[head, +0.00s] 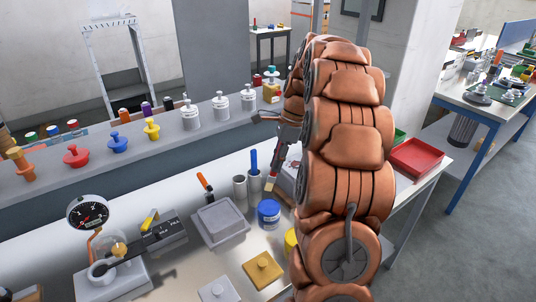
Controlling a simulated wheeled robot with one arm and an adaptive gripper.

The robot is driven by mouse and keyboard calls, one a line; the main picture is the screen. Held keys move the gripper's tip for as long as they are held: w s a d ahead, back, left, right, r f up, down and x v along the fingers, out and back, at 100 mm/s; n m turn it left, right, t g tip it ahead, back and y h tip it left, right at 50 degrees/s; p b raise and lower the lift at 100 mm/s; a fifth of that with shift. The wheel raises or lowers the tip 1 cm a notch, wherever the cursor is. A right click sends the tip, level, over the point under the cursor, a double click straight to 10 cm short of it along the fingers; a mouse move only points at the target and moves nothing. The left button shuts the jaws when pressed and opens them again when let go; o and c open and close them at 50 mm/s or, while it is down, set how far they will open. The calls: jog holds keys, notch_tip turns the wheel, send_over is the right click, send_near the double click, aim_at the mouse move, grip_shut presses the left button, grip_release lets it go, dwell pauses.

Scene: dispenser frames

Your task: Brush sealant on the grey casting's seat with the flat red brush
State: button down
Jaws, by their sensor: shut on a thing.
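My gripper (284,150), dark grey and partly hidden by my arm, is shut on a slim red-handled tool that looks like the flat red brush (281,158). The brush points down, its lower end just above or behind the blue pot (268,214); I cannot tell whether they touch. A grey square casting (218,222) with a raised rim sits on the bench left of the pot, apart from the brush. The state of its seat is too small to make out. A yellow pot (291,240) is mostly hidden behind my arm.
Two grey cups (240,187) stand behind the pot, with blue and orange handles nearby. A yellow knobbed plate (263,270) and a grey knobbed plate (220,290) lie in front. A gauge stand (88,213) is at left, a red tray (418,157) at right. Knobbed pieces and bottles line the shelf.

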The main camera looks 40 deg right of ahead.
jog(key=shift+s+f+b, duration=0.1)
jog(key=shift+f+b, duration=1.25)
jog(key=shift+f, duration=1.6)
jog(key=shift+f, duration=0.65)
dwell(0.3)
jog(key=shift+r, duration=0.1)
jog(key=shift+r+p, duration=1.7)
jog(key=shift+r, duration=1.8)
jog(key=shift+a, duration=0.1)
